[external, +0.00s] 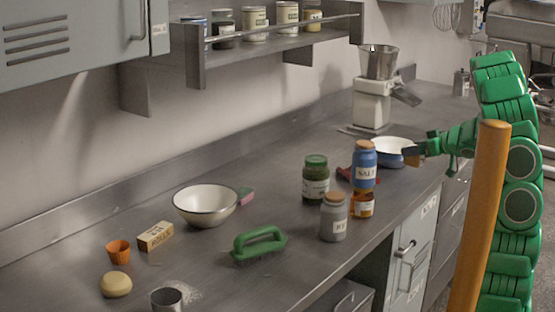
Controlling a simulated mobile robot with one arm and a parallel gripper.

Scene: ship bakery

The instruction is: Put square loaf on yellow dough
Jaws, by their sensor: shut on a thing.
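The yellow dough (116,285) is a smooth pale-yellow round lump at the near left of the steel counter. The block is small and partly hidden by the fingers. I cannot tell from this view whether it is clear of the bowl.
An orange cup (118,252), yellow box (155,236) and metal cup (167,299) surround the dough.

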